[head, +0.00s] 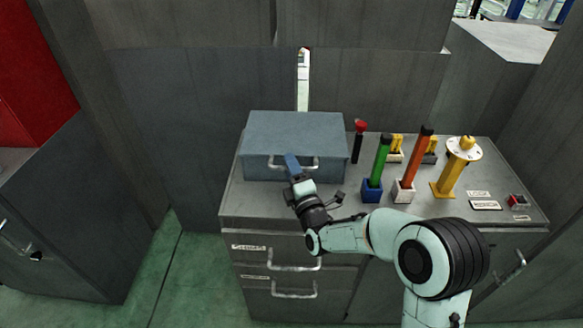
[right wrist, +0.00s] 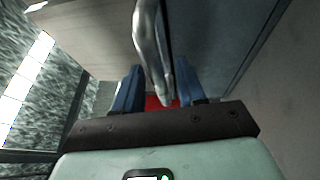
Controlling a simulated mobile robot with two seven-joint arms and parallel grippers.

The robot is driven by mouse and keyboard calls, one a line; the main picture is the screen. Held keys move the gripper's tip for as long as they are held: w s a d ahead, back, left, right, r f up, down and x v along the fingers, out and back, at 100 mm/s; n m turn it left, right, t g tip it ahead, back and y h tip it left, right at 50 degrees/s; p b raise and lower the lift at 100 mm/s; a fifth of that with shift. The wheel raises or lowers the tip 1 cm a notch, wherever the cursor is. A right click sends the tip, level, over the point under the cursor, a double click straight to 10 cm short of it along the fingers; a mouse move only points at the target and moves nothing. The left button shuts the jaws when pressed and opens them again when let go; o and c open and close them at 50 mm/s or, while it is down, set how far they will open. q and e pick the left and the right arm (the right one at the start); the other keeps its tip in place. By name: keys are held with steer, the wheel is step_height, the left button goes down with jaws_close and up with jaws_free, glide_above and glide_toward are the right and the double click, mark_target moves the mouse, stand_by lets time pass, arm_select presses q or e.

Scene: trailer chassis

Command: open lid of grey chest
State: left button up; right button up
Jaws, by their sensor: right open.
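The grey chest (head: 297,133) is a blue-grey box on the left part of the grey cabinet top. Its lid looks shut. A metal handle (head: 313,167) runs across its front face. My left gripper is not in view.
Right of the chest stand a red-topped black tool (head: 359,140), a green bar (head: 380,155), an orange bar (head: 416,158) and a yellow post (head: 454,172) with a white disc. The cabinet (head: 235,207) has drawers with handles below. Tall grey panels stand behind.

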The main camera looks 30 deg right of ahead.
jaws_close()
steer(key=shift+r, duration=0.1)
